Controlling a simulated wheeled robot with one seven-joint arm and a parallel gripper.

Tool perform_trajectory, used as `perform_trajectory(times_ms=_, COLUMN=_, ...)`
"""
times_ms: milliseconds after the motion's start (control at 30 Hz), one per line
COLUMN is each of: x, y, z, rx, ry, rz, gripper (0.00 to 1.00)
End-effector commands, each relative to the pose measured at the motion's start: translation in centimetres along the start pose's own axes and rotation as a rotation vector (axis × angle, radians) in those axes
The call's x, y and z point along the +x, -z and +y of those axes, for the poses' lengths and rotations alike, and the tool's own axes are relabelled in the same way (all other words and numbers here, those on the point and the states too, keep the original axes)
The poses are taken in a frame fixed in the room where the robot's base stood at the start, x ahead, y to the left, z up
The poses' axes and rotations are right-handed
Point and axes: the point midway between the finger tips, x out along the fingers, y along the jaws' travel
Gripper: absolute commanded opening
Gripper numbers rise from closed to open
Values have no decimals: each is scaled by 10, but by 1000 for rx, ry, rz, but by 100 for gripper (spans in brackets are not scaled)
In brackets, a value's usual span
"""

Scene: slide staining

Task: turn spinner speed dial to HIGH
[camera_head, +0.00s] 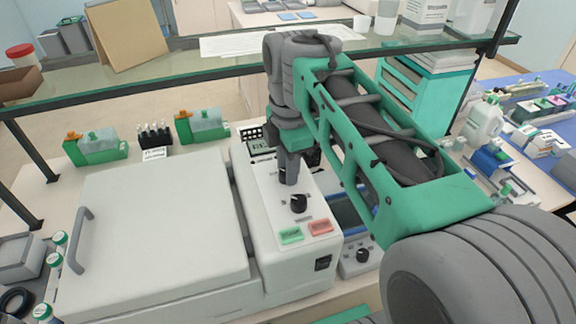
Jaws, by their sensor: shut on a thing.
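The spinner appears to be the large white machine (160,215) with a flat lid and a control panel on its right side. My gripper (289,181) points straight down over the upper part of that panel, with its fingers shut. They hide what they hold, which looks to be the spinner speed dial. The dial's pointer and marks cannot be read. A second black knob (299,203) shows uncovered just in front of the fingers.
A green button (290,236) and a red button (320,227) sit below the knob. A smaller device with its own knob (362,256) stands to the right. A glass shelf (200,66) runs behind my arm. Green racks (97,147) stand behind the lid.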

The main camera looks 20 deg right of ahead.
Motion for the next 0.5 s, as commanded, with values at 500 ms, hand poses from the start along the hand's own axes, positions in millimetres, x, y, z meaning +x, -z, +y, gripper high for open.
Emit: perform_trajectory(times_ms=500, x=0, y=0, z=0, rx=46, ry=-1, rz=-2, gripper=0)
